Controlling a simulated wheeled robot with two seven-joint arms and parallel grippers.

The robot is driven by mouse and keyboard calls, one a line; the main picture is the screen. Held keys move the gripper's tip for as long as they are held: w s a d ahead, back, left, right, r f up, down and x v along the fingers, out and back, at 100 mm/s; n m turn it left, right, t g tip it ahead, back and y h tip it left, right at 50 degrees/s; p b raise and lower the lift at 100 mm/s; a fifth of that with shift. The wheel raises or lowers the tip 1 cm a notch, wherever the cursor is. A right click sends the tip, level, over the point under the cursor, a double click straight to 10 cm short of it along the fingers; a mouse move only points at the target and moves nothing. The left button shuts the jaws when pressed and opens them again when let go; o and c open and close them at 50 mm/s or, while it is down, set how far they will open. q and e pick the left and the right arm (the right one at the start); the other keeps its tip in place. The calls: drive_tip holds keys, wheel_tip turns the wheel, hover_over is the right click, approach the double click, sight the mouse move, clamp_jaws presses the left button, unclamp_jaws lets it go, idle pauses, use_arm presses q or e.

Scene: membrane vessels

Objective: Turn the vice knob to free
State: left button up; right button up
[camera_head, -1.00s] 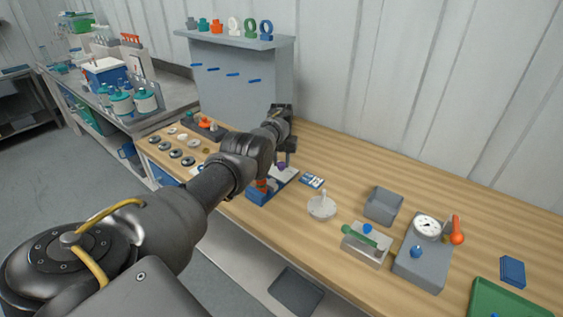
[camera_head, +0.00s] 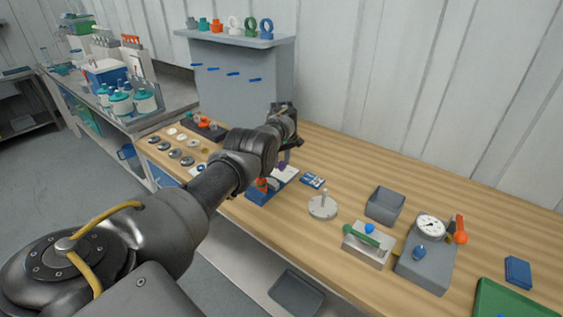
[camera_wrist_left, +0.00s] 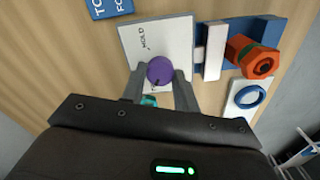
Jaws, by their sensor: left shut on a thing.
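The vice knob is a purple round knob (camera_wrist_left: 159,71) on a white plate (camera_wrist_left: 178,42) marked HOLD, seen in the left wrist view. My left gripper (camera_wrist_left: 162,80) is shut on the knob, with one finger on each side of it. A blue vice body (camera_wrist_left: 213,58) with a white jaw and an orange and green fitting (camera_wrist_left: 250,58) is right beside the plate. In the head view my left gripper (camera_head: 284,155) points down over the blue vice base (camera_head: 262,195), and my arm covers part of it. My right gripper is not in view.
A blue card (camera_head: 313,181) lies close to the vice. A white disc with a peg (camera_head: 322,207), a grey bin (camera_head: 385,205), a green-handled clamp block (camera_head: 367,245) and a gauge unit (camera_head: 427,260) stand to the right. Grey rings (camera_head: 175,153) lie to the left.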

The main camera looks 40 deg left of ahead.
sight(281, 163)
use_arm(q)
drive_tip(key=shift+r+n, duration=0.1)
drive_tip(key=shift+n, duration=0.2)
idle(0.4)
drive_tip(key=o, duration=1)
drive_tip(key=shift+c, duration=0.2)
wheel_tip(281, 163, up, 11)
drive_tip(key=shift+f, duration=0.2)
